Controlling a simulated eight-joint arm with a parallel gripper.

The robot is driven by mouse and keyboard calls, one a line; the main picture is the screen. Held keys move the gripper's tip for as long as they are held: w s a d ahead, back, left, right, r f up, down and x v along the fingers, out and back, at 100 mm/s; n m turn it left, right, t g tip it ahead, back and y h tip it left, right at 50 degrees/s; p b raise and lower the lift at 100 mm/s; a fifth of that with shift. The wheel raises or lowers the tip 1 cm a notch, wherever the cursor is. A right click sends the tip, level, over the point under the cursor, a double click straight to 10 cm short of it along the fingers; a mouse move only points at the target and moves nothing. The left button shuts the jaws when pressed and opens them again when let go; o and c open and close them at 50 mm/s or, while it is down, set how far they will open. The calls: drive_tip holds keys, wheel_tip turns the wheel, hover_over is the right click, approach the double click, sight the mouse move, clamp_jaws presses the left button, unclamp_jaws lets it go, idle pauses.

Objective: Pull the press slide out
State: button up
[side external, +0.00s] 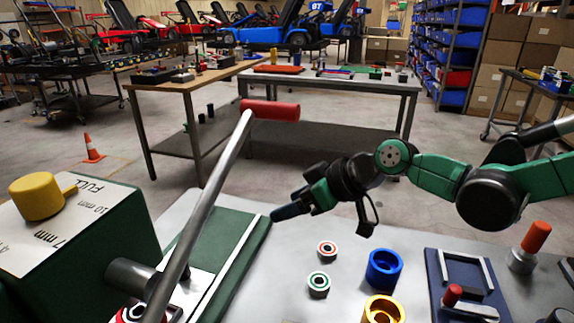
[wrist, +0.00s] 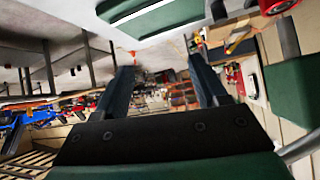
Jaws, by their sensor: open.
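The press has a green body (side external: 75,245) at the left, with a yellow knob on its marked top. Its long grey lever (side external: 205,205) rises to a red handle (side external: 270,110). A green base with pale rails (side external: 232,262) extends from under the press; the slide appears to be the light plate (side external: 190,297) there, partly hidden by the lever. My gripper (side external: 288,211) is beside the base's far end, apart from it and empty. In the wrist view, my gripper (wrist: 165,85) has its two dark fingers spread. The green base (wrist: 150,18) shows at that view's top.
On the grey bench, two small ringed parts (side external: 318,282) stand right of the base. Beyond them are a blue cup (side external: 384,269), a yellow cup (side external: 383,309) and a dark blue fixture (side external: 465,288). The raised lever stands over the slide's left side.

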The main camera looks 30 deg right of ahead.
drive_tip(key=w+a+f+n+y, duration=0.1)
drive_tip(key=a+f, duration=0.1)
drive_tip(key=a, duration=0.2)
drive_tip(key=a+f+n+y, duration=0.2)
drive_tip(key=a+f, duration=0.1)
drive_tip(key=a, duration=0.2)
drive_tip(key=w+a+f+n+y, duration=0.1)
drive_tip(key=a+f+y, duration=0.1)
drive_tip(key=a+f, duration=0.1)
drive_tip(key=shift+w+a+n, duration=0.35)
drive_tip(key=shift+a+n, duration=0.05)
drive_tip(key=shift+a, duration=0.4)
drive_tip(key=shift+x, duration=2.8)
clamp_jaws()
drive_tip(key=shift+s, duration=0.1)
